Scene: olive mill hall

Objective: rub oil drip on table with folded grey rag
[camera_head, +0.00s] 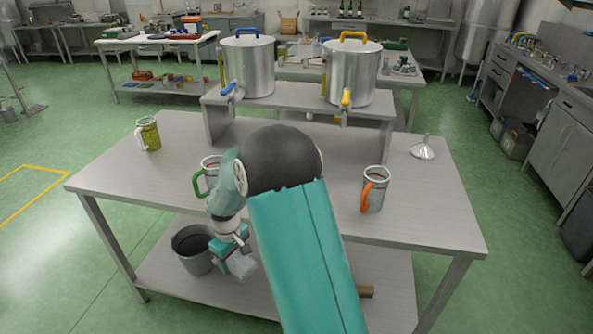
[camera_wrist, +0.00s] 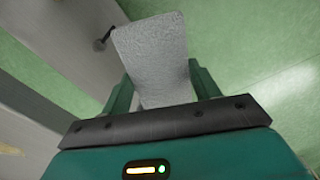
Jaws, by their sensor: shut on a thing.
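My gripper (camera_head: 233,259) is shut on the folded grey rag (camera_head: 244,266), which hangs from its fingers. In the head view they appear just off the near edge of the metal table (camera_head: 115,172), in front of the lower shelf. In the wrist view the rag (camera_wrist: 152,50) stands out pale grey between the green fingers of my gripper (camera_wrist: 161,75), with floor and a grey surface beyond. I see no oil drip on the visible tabletop. My arm hides the middle of the table.
A green-handled mug (camera_head: 209,175) stands close behind my wrist. An orange-handled mug (camera_head: 374,190), a funnel (camera_head: 423,149) and a yellowish mug (camera_head: 149,134) also stand on the table. Two tapped steel tanks (camera_head: 248,70) (camera_head: 351,75) stand on a riser. A bucket (camera_head: 192,262) sits below.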

